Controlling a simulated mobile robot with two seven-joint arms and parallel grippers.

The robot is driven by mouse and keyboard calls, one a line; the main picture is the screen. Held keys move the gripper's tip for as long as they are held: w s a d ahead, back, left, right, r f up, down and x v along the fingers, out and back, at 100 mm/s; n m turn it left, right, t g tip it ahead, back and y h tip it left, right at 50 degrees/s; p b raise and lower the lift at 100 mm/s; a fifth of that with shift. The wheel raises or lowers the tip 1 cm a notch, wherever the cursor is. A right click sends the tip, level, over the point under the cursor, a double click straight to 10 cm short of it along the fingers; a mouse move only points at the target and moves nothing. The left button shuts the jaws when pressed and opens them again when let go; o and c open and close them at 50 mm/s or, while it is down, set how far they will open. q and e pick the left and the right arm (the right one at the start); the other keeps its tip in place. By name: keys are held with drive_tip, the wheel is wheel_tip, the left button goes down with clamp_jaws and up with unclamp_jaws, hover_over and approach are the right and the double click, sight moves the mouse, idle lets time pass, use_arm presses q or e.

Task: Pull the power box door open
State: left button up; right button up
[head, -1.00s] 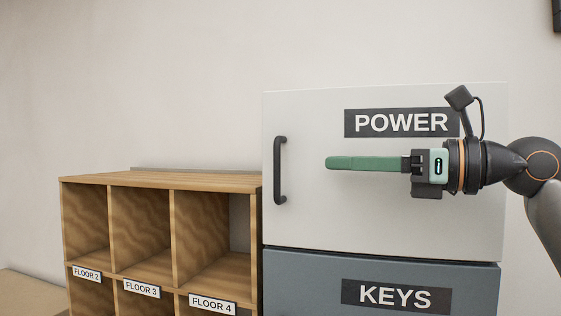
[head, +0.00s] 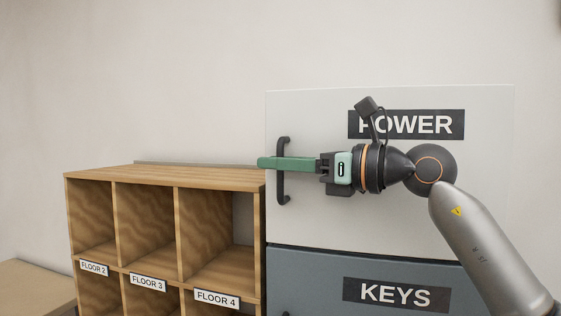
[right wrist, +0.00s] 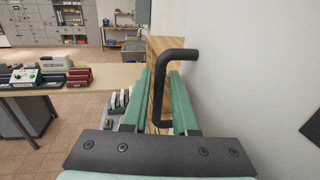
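The power box door (head: 420,205) is a pale panel marked POWER, and it looks closed. Its dark vertical handle (head: 283,192) is near the left edge. My right gripper (head: 262,163) reaches across the door from the right, its green fingers level with the handle's middle, which they partly hide. In the right wrist view the handle's bar (right wrist: 161,100) stands between the two fingers of the right gripper (right wrist: 160,75). The fingers are open, with a gap visible on each side of the bar. My left gripper is in neither view.
A grey KEYS box (head: 445,272) sits directly below the power box. A wooden pigeonhole shelf (head: 165,173) with floor labels stands close at the left, its top near the fingertips' height. The wall above is clear.

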clamp_jaws()
idle(1.3)
